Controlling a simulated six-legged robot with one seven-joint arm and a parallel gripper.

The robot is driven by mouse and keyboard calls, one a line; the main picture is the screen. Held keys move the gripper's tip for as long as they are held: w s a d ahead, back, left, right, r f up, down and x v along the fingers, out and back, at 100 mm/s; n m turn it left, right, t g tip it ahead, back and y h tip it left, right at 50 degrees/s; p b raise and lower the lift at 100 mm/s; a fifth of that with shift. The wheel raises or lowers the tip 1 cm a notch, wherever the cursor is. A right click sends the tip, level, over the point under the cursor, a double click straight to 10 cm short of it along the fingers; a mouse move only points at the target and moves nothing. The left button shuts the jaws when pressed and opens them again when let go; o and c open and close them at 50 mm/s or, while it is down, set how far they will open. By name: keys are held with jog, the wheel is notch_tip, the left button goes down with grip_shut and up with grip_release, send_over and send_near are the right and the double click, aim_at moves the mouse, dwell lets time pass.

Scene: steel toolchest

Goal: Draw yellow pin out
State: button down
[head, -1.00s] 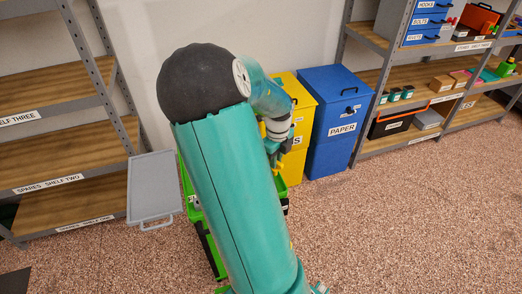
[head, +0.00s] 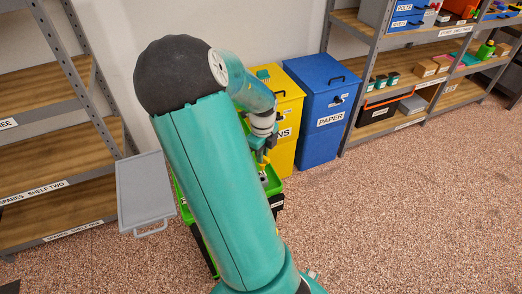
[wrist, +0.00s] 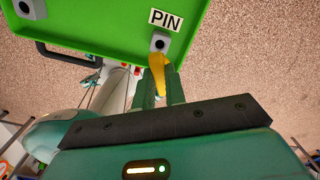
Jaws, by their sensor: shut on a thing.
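My gripper (wrist: 161,92) is shut on the yellow pin (wrist: 158,68), seen close up in the wrist view. Just past the pin's upper end is a grey socket (wrist: 159,39) with a dark round hole, beside a white PIN label (wrist: 165,19) on a green panel (wrist: 105,30). The hole shows dark above the pin; I cannot tell whether the pin's end still touches the socket. In the head view my gripper (head: 262,158) is small above the green chest (head: 273,182), with a bit of yellow at it. My arm hides much of the chest.
A grey tray-like panel (head: 146,190) with a handle sits left of the chest. A yellow bin (head: 286,150) and a blue PAPER bin (head: 316,150) stand behind it on the right. Shelves flank both sides. The floor (head: 400,220) at front right is clear.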

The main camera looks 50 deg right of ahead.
aim_at(262, 169)
jog(key=shift+f, duration=2.15)
jog(key=shift+f, duration=2)
jog(key=c, duration=1.4)
grip_release()
jog(key=shift+o, duration=0.2)
notch_tip(262, 169, up, 14)
jog(key=shift+f, duration=0.1)
